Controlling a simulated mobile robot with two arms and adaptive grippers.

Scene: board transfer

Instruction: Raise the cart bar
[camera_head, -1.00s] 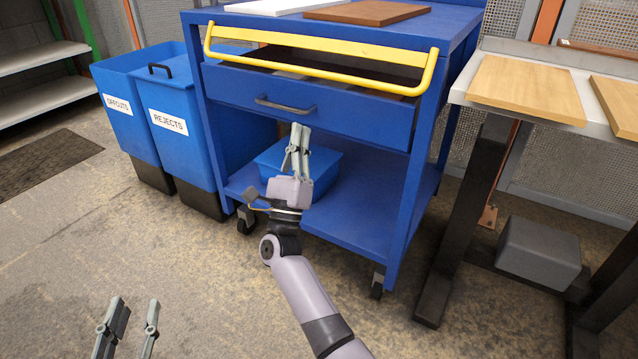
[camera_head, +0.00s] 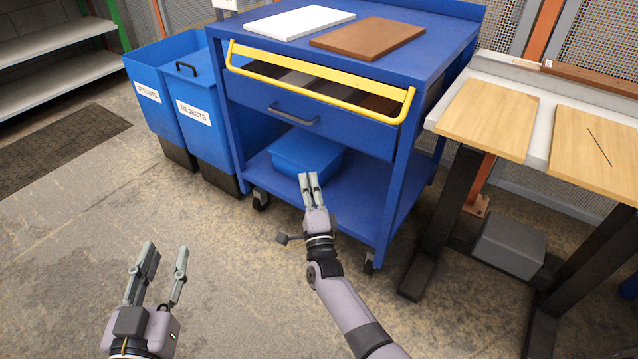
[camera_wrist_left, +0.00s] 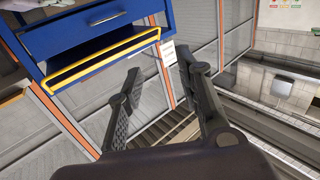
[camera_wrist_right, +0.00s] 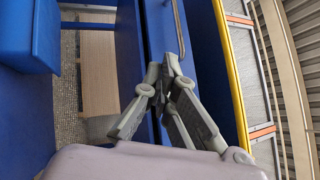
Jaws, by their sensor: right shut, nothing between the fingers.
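The yellow cart bar (camera_head: 310,88) spans the front of the blue cart (camera_head: 392,170) in the head view, in front of the open upper bay and above the drawer. It also shows in the left wrist view (camera_wrist_left: 100,60) and along the right wrist view (camera_wrist_right: 232,75). My right gripper (camera_head: 309,177) is shut and empty, below the bar and in front of the cart's lower part. In the right wrist view its fingertips (camera_wrist_right: 168,72) meet. My left gripper (camera_head: 166,262) is open and empty, low at the front left, away from the cart. Neither gripper touches the bar.
A dark drawer handle (camera_head: 293,114) sits below the bar. A white board (camera_head: 300,22) and a brown board (camera_head: 367,38) lie on the cart top. A blue bin (camera_head: 305,152) is on the lower shelf. Blue bins stand left; a bench (camera_head: 545,110) stands right. The floor at front left is clear.

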